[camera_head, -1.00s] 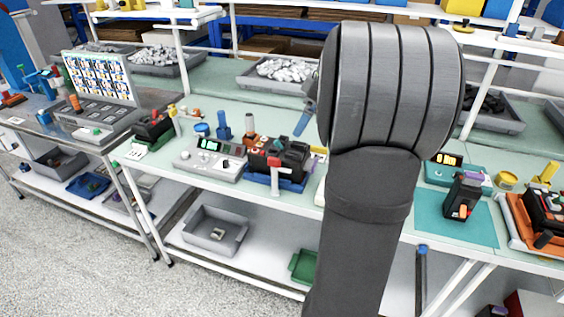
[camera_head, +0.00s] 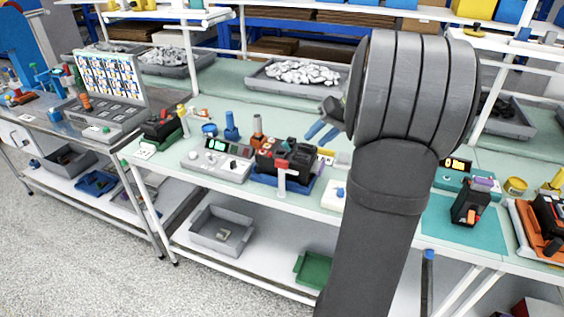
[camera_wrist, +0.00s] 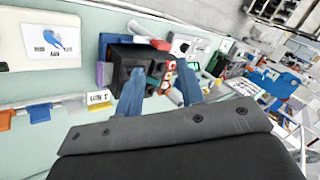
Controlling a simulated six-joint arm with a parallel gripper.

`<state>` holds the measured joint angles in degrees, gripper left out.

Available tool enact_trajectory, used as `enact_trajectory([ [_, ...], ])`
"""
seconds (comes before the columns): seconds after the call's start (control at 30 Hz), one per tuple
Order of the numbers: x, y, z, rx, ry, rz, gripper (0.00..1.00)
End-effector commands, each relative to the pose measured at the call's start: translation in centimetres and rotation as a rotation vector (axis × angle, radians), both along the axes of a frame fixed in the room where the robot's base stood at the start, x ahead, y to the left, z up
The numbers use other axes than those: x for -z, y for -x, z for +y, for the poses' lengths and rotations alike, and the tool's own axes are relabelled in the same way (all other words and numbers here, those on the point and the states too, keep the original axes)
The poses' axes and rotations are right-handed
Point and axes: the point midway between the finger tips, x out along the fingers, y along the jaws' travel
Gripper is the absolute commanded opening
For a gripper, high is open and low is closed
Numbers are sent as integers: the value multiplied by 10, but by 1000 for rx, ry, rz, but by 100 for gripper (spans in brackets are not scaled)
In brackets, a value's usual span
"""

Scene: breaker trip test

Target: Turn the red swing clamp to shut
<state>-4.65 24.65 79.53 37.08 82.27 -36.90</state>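The red swing clamp (camera_head: 283,165) has a red top on a pale upright stem. It stands at the front of a black breaker block (camera_head: 296,155) on a blue base (camera_head: 290,183). In the wrist view the red part (camera_wrist: 169,77) shows between my fingers, beyond their tips, partly hidden; I cannot tell its exact angle. My gripper (camera_head: 322,122) has blue fingers and is in the air above and behind the block, right of it in the head view. In the wrist view my gripper (camera_wrist: 160,72) is open, with nothing held.
A grey meter box (camera_head: 217,160) with a green display is left of the block. A blue post (camera_head: 231,128) and an orange-brown post (camera_head: 257,130) stand behind. A white box with a blue button (camera_head: 335,195) is to the right. Another black device (camera_head: 470,205) stands on a teal mat.

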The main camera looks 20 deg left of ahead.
Motion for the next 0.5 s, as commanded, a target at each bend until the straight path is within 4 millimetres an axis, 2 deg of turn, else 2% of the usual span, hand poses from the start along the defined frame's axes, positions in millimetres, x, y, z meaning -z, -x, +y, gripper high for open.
enact_trajectory([
  [0.2, 22, 1, -13, 452, -79, 416, 35],
  [0.5, 43, -1, -33, 1004, -165, 1056, 35],
])
